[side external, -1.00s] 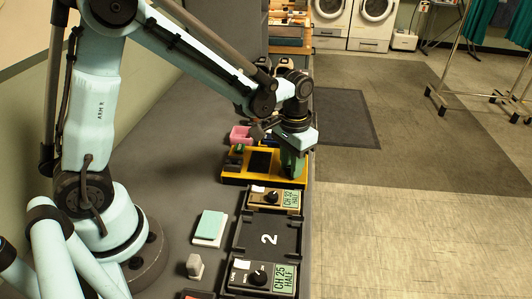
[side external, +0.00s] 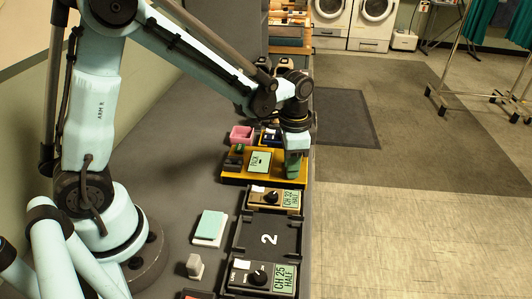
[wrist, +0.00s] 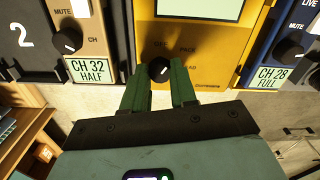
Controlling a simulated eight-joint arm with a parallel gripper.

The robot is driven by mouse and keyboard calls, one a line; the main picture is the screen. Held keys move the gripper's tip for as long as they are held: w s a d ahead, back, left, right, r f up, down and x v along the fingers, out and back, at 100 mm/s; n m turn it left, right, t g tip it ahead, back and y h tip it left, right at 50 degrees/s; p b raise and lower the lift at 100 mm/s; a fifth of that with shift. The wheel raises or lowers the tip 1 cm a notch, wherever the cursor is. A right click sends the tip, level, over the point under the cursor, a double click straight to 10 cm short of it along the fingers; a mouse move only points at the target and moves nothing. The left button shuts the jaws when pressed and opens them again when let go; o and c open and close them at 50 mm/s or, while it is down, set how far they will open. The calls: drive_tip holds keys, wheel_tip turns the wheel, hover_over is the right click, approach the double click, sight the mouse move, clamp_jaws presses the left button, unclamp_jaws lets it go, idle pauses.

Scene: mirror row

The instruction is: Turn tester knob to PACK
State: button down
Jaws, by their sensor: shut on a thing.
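The yellow tester (side external: 232,179) lies on the bench, and its body also shows in the wrist view (wrist: 207,62). Its screen (side external: 259,161) is lit pale green with dark text that looks like PACK. The tester's black knob (wrist: 158,69) has a white mark on its lower right side, with OFF, PACK and LOAD printed around it. My gripper (wrist: 160,74) is shut on the knob, one green finger on each side. In the side view my gripper (side external: 292,172) comes down over the tester's right end and hides the knob.
The CH 32 HALF unit (side external: 271,198), an empty slot marked 2 (side external: 269,239) and the CH 25 HALF unit (side external: 262,275) stand nearer the camera. A blue CH 28 FULL unit (wrist: 292,47) and a pink box (side external: 241,134) are beyond. A green-topped block (side external: 210,226) lies left.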

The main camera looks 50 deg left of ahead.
drive_tip(key=shift+m, duration=1.1)
drive_tip(key=c, duration=0.9)
unclamp_jaws()
wheel_tip(320, 180, up, 12)
drive_tip(key=shift+s+r, duration=0.1)
